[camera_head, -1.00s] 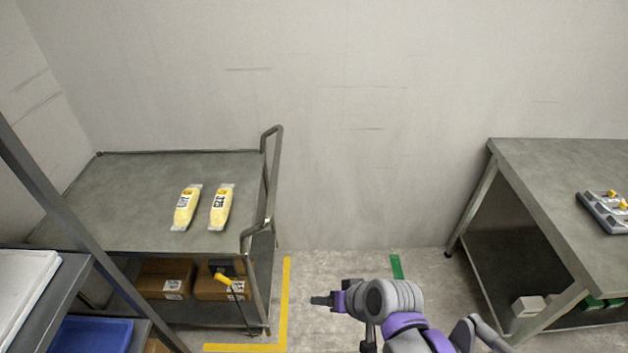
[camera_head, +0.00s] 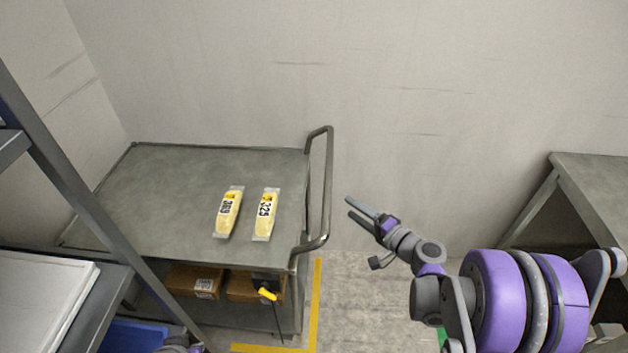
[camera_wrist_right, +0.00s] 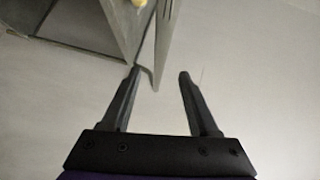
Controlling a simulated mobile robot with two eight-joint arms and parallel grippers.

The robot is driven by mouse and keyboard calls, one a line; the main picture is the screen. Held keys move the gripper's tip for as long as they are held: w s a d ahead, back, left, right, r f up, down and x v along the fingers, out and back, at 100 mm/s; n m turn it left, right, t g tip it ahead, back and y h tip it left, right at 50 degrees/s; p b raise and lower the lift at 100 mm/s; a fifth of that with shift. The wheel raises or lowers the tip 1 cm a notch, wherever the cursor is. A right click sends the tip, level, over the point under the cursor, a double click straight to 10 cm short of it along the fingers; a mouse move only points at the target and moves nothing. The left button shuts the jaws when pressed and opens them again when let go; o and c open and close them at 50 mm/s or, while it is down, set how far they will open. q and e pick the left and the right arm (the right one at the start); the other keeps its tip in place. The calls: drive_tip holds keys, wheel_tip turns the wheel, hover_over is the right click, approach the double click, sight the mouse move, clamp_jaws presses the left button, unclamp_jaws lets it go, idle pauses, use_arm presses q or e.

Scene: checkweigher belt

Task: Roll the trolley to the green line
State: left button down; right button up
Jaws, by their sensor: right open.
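The trolley (camera_head: 160,190) is a grey metal cart at the left, with a tube handle (camera_head: 328,185) at its right end. Two yellow packs (camera_head: 228,212) (camera_head: 266,214) lie on its top. My right gripper (camera_head: 349,206) is open and empty, just right of the handle and apart from it in the head view. A bit of the green line (camera_head: 441,338) shows on the floor, mostly hidden behind my right arm. My left gripper is not in view.
Cartons (camera_head: 195,282) sit on the trolley's lower shelf, by a yellow-tipped lever (camera_head: 267,294). Yellow tape (camera_head: 316,310) marks the floor. A rack (camera_head: 108,285) stands at the front left. A steel table (camera_head: 590,190) is at the right. Some floor between is clear.

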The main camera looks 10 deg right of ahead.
sight(328, 192)
drive_tip(key=p+x, duration=0.1)
drive_tip(key=x, duration=1)
drive_tip(key=shift+d, duration=0.1)
clamp_jaws()
idle(1.2)
